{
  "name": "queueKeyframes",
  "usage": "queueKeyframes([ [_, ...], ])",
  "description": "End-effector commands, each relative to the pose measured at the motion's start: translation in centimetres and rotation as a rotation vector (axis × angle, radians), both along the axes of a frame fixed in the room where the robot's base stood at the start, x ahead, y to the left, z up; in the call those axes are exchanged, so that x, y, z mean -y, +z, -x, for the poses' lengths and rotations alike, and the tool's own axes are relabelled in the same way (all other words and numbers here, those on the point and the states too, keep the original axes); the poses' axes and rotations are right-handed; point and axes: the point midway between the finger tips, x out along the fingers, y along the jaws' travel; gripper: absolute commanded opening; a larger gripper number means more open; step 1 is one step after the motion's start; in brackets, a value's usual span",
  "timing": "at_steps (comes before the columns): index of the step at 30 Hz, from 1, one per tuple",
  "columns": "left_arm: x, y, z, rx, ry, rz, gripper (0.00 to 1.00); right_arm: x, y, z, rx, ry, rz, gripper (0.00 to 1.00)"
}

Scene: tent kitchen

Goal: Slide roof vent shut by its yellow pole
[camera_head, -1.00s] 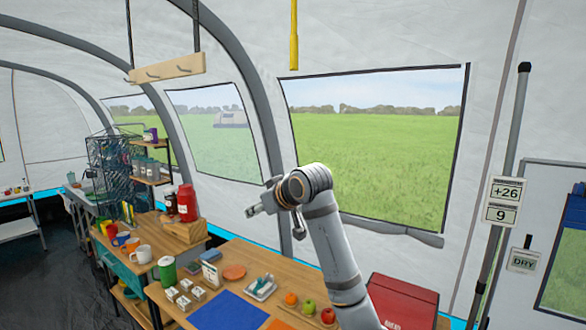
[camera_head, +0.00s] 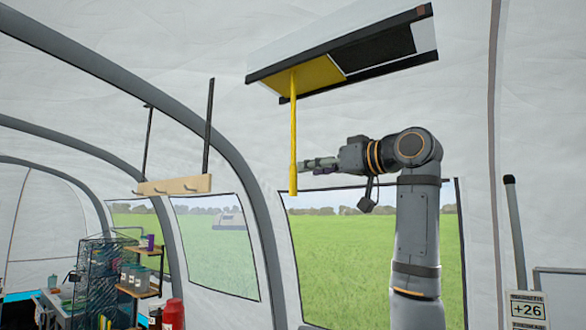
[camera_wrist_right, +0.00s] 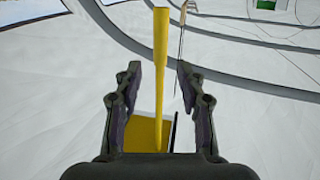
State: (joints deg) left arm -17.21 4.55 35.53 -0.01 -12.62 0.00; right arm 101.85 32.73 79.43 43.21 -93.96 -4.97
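The roof vent is a long frame overhead in the head view, with a yellow panel (camera_head: 312,76) at its left and a dark opening (camera_head: 378,48) to the right of it. The yellow pole (camera_head: 293,135) hangs straight down from the panel. My right gripper (camera_head: 308,167) is raised just right of the pole's lower part. In the right wrist view the gripper (camera_wrist_right: 160,78) is open, and the pole (camera_wrist_right: 160,40) lines up between its fingers, apart from both. I cannot tell whether the pole is within fingertip depth. My left gripper is not in view.
A wooden peg rail (camera_head: 175,186) hangs on straps to the left. A grey tent arch (camera_head: 245,185) curves behind the pole, and a window (camera_head: 375,255) lies behind my right arm. Shelves and containers stand low at the left. The air around the pole is free.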

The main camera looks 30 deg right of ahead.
Motion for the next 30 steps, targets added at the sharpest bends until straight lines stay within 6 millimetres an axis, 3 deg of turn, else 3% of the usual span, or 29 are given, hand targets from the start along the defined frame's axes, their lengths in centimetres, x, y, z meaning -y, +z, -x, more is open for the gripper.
queueKeyframes([
  [1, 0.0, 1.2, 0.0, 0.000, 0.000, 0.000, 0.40, -0.3, 0.6, -1.2, -0.004, 0.001, 0.000, 0.40],
  [9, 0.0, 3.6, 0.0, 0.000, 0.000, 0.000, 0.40, -1.2, 0.4, -6.0, -0.003, 0.001, 0.001, 0.40],
  [14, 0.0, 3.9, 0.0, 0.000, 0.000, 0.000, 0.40, -1.4, 0.1, -7.1, -0.001, 0.000, 0.000, 0.40],
  [21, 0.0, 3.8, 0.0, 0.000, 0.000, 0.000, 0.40, -1.4, 0.0, -7.2, 0.000, 0.000, 0.001, 0.40],
  [30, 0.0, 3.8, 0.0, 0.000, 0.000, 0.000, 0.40, -1.4, 0.0, -7.2, 0.000, -0.001, 0.001, 0.01],
])
